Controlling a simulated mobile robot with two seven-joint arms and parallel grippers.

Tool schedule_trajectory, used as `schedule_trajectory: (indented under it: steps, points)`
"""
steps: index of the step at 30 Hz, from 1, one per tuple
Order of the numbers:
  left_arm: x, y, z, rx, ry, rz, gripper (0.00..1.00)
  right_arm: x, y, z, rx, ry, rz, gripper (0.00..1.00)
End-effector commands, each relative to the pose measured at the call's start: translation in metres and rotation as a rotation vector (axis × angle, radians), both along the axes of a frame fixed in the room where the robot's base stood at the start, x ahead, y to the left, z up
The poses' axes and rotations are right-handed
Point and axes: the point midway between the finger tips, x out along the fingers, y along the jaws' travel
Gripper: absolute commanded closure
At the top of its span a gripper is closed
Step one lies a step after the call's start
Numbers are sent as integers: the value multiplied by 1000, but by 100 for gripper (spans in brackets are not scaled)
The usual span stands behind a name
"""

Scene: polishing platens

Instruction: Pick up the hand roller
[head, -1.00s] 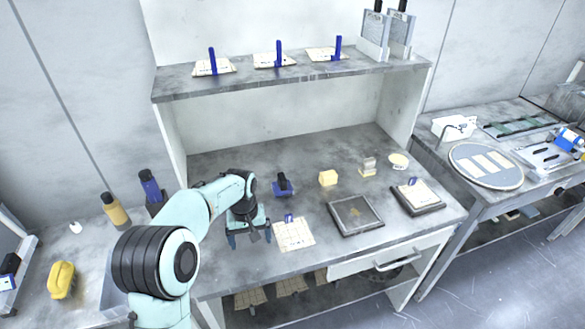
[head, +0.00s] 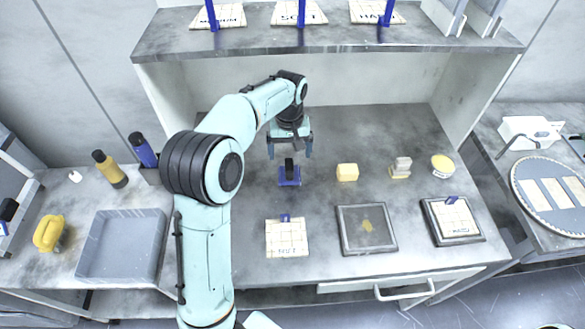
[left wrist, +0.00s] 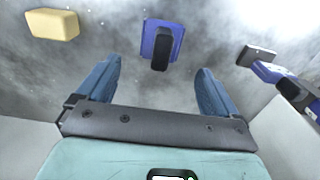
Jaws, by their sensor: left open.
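In the left wrist view the roller (left wrist: 160,44) lies beyond the gap between the open fingers (left wrist: 155,82), apart from both. My right gripper is not in view.
A yellow block (head: 347,172) stands right of the roller. A labelled card (head: 287,238) and a dark framed plate (head: 366,230) lie in front. A grey tray (head: 122,246), a blue bottle (head: 143,150) and a yellow bottle (head: 110,169) are left. A shelf (head: 330,40) overhangs the back.

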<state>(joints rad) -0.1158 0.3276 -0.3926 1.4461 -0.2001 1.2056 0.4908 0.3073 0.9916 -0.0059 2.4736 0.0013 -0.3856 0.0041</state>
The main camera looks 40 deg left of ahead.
Motion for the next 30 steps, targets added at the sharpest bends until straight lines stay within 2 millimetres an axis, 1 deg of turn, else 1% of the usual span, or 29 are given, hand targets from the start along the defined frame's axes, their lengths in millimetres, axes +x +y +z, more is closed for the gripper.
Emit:
schedule_trajectory:
  steps: [1, 4, 6, 13, 18, 21, 24, 30]
  points:
    - [-2, 0, -14, 0, 5, 1, 6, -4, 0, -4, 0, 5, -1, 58]
    - [-1, 0, -31, 0, 6, 0, 6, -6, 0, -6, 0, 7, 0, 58]
    - [-1, 0, -39, 0, 3, 0, 6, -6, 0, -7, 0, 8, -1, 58]
    - [-1, 1, -54, 0, 3, 0, 6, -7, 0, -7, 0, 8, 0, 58]
    - [-3, 1, -81, -1, 3, -1, 6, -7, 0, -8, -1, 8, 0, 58]
    - [-3, 1, -93, 0, 1, -1, 6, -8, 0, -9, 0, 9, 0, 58]
    - [-3, 2, -98, 0, 0, -1, 6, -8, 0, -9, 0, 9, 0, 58]
    - [-2, 1, -98, 1, -1, -1, 6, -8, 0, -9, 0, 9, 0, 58]
